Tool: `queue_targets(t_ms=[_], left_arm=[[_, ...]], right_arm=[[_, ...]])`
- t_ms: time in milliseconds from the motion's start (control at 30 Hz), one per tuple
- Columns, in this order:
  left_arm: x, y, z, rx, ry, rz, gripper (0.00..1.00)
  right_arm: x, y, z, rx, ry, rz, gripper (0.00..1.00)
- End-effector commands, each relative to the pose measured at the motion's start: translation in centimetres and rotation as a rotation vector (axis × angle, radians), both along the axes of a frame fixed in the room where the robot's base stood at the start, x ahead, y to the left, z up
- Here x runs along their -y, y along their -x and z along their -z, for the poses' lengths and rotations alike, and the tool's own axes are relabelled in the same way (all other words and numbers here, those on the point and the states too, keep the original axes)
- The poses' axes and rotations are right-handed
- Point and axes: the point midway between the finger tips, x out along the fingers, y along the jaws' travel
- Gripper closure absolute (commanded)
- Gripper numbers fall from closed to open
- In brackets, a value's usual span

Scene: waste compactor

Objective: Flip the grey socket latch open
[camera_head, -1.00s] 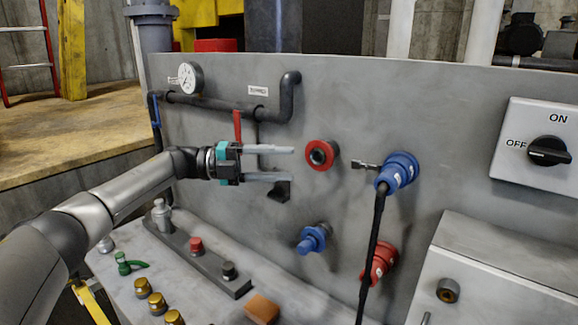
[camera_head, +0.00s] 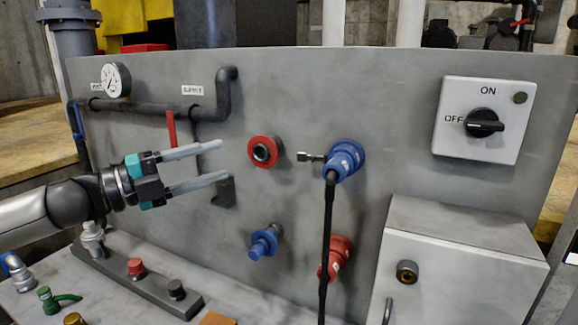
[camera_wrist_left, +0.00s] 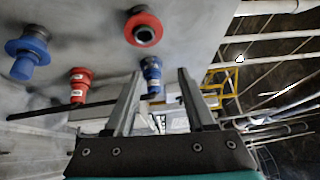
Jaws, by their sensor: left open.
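The grey latch (camera_head: 310,157) is a small lever sticking out left from the blue socket (camera_head: 346,158), which has a plug with a black cable (camera_head: 326,240) hanging down. The socket also shows in the left wrist view (camera_wrist_left: 151,75), between the fingers, farther off; I cannot make out the latch there. My left gripper (camera_head: 225,160) is open and empty, its fingers pointing right toward the latch, apart from it and well to its left. Its fingers also show in the left wrist view (camera_wrist_left: 160,72). My right gripper is not in view.
A red-ringed socket (camera_head: 265,151) lies between my left gripper and the latch. A blue connector (camera_head: 264,242) and a red one (camera_head: 336,258) sit lower. A switch box (camera_head: 484,121) and a grey cabinet (camera_head: 455,255) stand right. A pipe (camera_head: 160,108) runs upper left.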

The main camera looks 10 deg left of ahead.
Motion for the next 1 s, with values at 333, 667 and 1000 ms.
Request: queue_targets(t_ms=[333, 667, 1000], left_arm=[[3.0, 1.9, 1.5, -0.066, -0.042, -0.032, 0.45], [3.5, 0.8, 0.9, -0.064, -0.034, -0.04, 0.45], [5.6, -1.2, 1.0, -0.063, -0.036, -0.034, 0.45]], right_arm=[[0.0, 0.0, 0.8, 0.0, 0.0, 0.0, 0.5], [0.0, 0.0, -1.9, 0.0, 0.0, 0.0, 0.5], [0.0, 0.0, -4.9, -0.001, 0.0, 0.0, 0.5]])
